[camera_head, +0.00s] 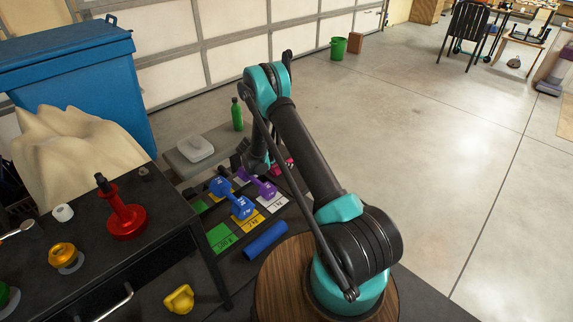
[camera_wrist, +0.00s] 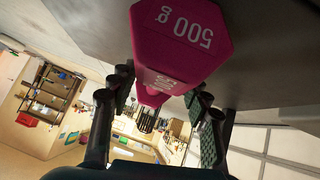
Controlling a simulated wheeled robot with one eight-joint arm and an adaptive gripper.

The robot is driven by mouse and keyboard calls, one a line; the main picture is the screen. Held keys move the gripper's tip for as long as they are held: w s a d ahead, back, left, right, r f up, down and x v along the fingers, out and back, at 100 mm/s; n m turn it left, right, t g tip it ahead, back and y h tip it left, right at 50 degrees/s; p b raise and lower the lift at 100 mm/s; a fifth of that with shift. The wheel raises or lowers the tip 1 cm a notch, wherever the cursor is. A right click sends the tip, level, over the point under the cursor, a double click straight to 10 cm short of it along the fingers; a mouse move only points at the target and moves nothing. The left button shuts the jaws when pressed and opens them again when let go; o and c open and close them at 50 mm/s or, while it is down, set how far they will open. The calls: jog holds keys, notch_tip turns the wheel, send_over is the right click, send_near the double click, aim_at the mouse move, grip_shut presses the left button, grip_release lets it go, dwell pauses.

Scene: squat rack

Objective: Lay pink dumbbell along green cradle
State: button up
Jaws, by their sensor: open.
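The pink dumbbell (camera_wrist: 182,40) fills the top of the wrist view, its near hexagonal head marked 500 g. Its handle and far head (camera_wrist: 152,95) run away between my fingers. My gripper (camera_wrist: 158,115) is open, with one finger on either side of the dumbbell; whether they touch it I cannot tell. In the head view only bits of the pink dumbbell (camera_head: 288,166) show behind my arm, which mostly hides my gripper. The green cradle (camera_head: 220,238) is the left lane of the dark rack, with a green 500 g label, and holds nothing.
A blue dumbbell (camera_head: 242,207) lies in the yellow lane beside the green one. A purple dumbbell (camera_head: 267,189) lies in the white lane. A blue roller (camera_head: 265,241) lies in front. A black table (camera_head: 150,225) with a red stand (camera_head: 127,221) is at left. A green bottle (camera_head: 237,115) stands behind.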

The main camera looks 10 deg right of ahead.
grip_shut()
jog(key=shift+r, duration=0.15)
dwell(0.4)
